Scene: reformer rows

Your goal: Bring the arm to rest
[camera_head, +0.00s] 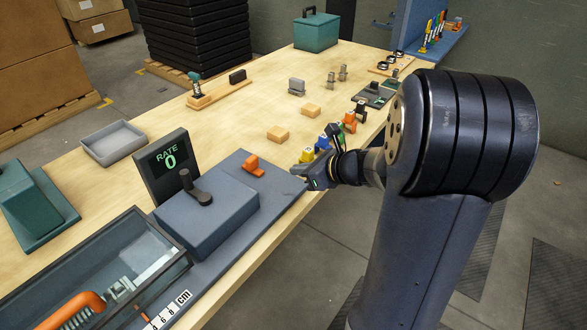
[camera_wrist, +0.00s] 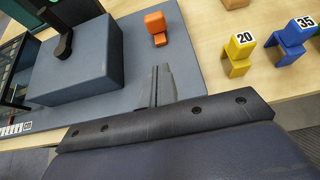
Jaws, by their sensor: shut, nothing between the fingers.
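My gripper (camera_head: 303,176) is at the front edge of the wooden workbench (camera_head: 262,112), beside the right end of the blue-grey apparatus board (camera_head: 228,190). My arm reaches in from the right. In the wrist view my gripper's fingers (camera_wrist: 161,84) are together with nothing between them, over the board's edge. An orange piece (camera_head: 253,167) stands on the board just beyond the fingertips, apart from them; it also shows in the wrist view (camera_wrist: 157,30). A yellow block marked 20 (camera_wrist: 240,52) and a blue block marked 35 (camera_wrist: 291,42) stand right of the fingers.
A grey-blue box with a dark lever (camera_head: 205,215) and a "RATE 0" display (camera_head: 168,165) stand left of my gripper. A clear-sided case with an orange part (camera_head: 95,280) is at lower left. A grey tray (camera_head: 115,142) is behind. Open floor lies before the bench.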

